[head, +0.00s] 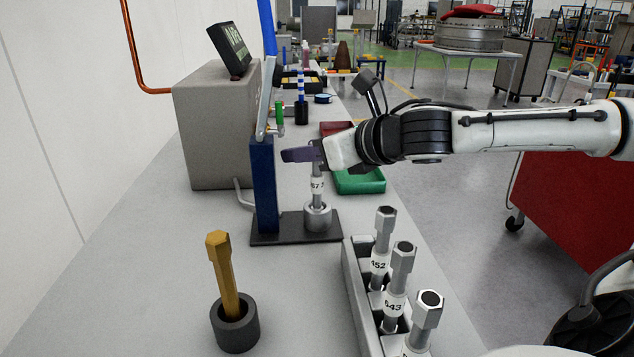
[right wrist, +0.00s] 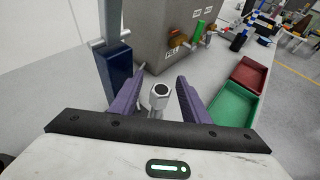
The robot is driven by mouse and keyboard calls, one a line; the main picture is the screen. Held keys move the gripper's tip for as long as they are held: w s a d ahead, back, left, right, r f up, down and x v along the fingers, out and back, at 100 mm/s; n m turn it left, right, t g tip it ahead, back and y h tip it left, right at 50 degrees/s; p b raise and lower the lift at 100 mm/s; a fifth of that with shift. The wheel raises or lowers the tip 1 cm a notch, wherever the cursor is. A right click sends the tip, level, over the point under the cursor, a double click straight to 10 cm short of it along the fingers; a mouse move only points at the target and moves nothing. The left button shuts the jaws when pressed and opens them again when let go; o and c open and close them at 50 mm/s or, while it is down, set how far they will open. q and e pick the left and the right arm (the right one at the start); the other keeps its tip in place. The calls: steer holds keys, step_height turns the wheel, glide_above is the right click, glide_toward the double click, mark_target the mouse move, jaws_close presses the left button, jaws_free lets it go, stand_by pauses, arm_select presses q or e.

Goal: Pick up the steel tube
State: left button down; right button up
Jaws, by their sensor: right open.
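A steel tube (head: 317,188) with a white number label stands upright in a round metal cup (head: 318,215) on a black base plate (head: 270,238). My right gripper (head: 302,153) is at its upper end, and its purple fingers hide the top in the head view. In the right wrist view the tube's hex end (right wrist: 159,93) shows between the two open fingers (right wrist: 160,98), with gaps on both sides. More labelled steel tubes (head: 397,280) stand in a grey rack (head: 357,290) at the front right. My left gripper is not in view.
A blue post with a lever (head: 264,185) rises beside the tube. A brass hex bar (head: 225,275) stands in a dark cup (head: 237,335) at the front. A grey box (head: 215,125) stands behind, and green (head: 360,181) and red (head: 333,128) trays lie beyond the gripper.

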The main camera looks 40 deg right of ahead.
steer(key=shift+w+f, duration=0.25)
steer(key=shift+w, duration=0.4)
jaws_close()
steer(key=shift+r, duration=0.1)
